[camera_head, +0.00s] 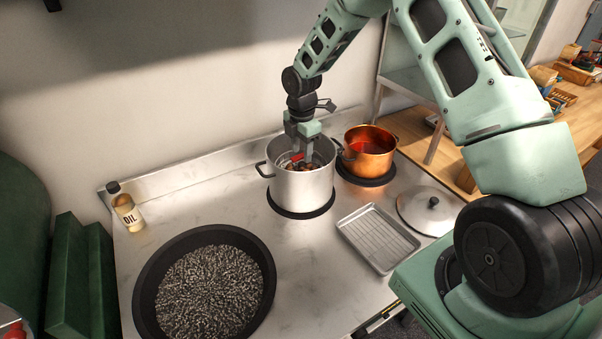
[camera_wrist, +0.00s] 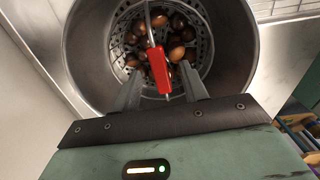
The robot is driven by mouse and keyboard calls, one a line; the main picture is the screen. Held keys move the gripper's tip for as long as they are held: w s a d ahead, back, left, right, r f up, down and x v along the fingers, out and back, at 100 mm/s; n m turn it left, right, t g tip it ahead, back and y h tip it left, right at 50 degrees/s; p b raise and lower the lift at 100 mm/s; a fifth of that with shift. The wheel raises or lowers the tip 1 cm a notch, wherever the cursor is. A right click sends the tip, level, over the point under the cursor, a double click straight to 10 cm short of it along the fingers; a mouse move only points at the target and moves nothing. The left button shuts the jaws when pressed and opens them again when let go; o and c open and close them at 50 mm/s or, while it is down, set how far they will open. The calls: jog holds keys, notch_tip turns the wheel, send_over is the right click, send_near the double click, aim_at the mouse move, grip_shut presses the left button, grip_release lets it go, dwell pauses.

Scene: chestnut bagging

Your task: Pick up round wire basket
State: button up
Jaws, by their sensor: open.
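The round wire basket (camera_wrist: 203,45) sits inside the steel pot (camera_head: 301,186), with several brown chestnuts in it. A red grip (camera_wrist: 159,69) on a thin metal handle rises over the basket's middle. In the wrist view my gripper (camera_wrist: 162,88) is open, with one finger on each side of the lower part of the red grip. In the head view my gripper (camera_head: 304,153) points down into the pot's mouth. Most of the basket is hidden by the pot wall in the head view. I cannot tell whether the fingers touch the handle.
A copper pot (camera_head: 370,158) stands close to the right of the steel pot. A metal tray (camera_head: 378,238) and a lid (camera_head: 428,212) lie in front right. A large black pan (camera_head: 149,290) and an oil bottle (camera_head: 127,213) are to the left.

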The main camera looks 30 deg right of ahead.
aim_at(301, 155)
jog(key=shift+a+f+p, duration=0.1)
jog(key=shift+f+p, duration=0.95)
jog(key=shift+f, duration=1.2)
grip_shut()
jog(key=shift+r, duration=0.1)
